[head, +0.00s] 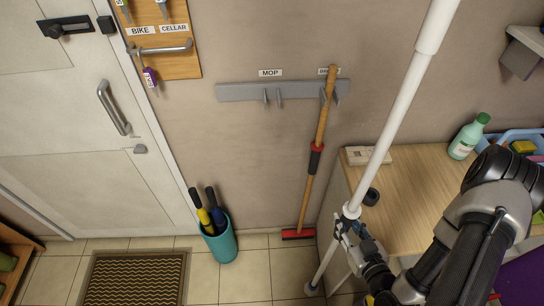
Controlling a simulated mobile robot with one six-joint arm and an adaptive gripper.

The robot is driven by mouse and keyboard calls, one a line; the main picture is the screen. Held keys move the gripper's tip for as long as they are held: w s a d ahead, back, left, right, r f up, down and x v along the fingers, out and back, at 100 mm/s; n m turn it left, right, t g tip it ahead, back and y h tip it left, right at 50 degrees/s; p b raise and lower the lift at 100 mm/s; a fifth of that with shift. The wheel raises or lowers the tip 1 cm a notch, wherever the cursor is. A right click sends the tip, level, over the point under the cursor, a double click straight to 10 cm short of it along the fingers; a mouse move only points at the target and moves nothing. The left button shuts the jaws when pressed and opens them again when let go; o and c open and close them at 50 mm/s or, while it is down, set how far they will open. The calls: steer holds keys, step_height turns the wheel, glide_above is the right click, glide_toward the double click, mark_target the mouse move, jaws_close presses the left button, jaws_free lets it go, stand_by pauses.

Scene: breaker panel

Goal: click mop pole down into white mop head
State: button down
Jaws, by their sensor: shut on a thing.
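The white mop pole (395,112) runs slanted from the top edge down to the floor area left of the wooden table. My gripper (349,228) is shut around the pole just below a white collar on it. The pole's lower part (325,264) shows below my gripper and ends near the tiled floor (255,278) in a small greyish tip. I cannot tell whether that tip touches the floor. I cannot make out a white mop head in this view.
A wooden table (412,185) stands right of the pole, with a green bottle (468,137) and a blue basket. A red broom (313,165) hangs under the wall rack (240,92). A teal umbrella bin (222,243) and a doormat (135,279) are left.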

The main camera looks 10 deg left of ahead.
mark_target(352, 220)
steer(key=shift+r+p, duration=1.6)
steer(key=shift+r, duration=0.7)
steer(key=shift+w, duration=0.1)
